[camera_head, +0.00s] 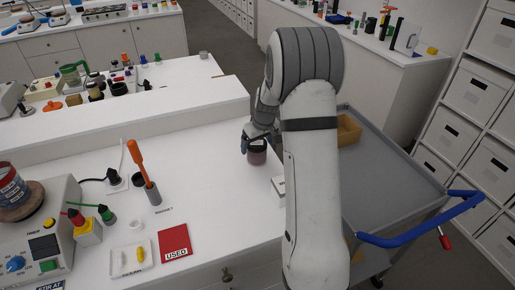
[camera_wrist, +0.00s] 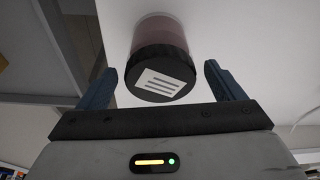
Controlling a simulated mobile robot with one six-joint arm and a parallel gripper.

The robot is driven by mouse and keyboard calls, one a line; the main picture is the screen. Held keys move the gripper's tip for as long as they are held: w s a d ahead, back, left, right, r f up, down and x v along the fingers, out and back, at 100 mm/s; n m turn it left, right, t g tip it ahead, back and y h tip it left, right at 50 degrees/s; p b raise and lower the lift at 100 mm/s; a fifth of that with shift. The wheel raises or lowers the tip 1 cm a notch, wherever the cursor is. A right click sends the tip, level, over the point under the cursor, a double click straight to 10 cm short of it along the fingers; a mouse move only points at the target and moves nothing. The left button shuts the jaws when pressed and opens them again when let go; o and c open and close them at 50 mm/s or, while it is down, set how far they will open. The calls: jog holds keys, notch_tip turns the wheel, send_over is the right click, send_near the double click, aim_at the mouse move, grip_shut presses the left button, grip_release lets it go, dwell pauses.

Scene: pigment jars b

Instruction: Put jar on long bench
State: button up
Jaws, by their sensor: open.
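A jar with a dark lid and reddish-brown contents (camera_head: 257,153) stands on the white bench (camera_head: 205,185), near its right edge. In the wrist view the jar's black lid (camera_wrist: 160,75) with a white striped label lies between the finger pads. My gripper (camera_head: 254,134) is at the jar, and its blue-grey fingers stand apart on both sides of the lid in the wrist view (camera_wrist: 158,85). A gap shows on each side of the lid. I cannot tell which surface the task calls the long bench.
A grey cart (camera_head: 385,185) with a blue handle and a yellow bin (camera_head: 348,130) stands right of the bench. A small white box (camera_head: 278,188) is near the bench edge. A red card (camera_head: 174,242) and an orange-handled tool (camera_head: 140,165) are at left.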

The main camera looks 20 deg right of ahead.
jog(key=b+v, duration=0.1)
jog(key=v, duration=0.7)
jog(key=shift+s+r, duration=0.15)
jog(key=shift+r, duration=0.2)
jog(key=s+a+r, duration=0.7)
jog(key=s+a, duration=0.1)
jog(key=s, duration=0.4)
jog(key=s+a+m, duration=0.1)
jog(key=s+a, duration=0.1)
jog(key=s, duration=0.7)
jog(key=s+a+m, duration=0.1)
jog(key=s+a, duration=0.2)
jog(key=s, duration=0.6)
jog(key=shift+f+h, duration=0.25)
jog(key=shift+h, duration=0.05)
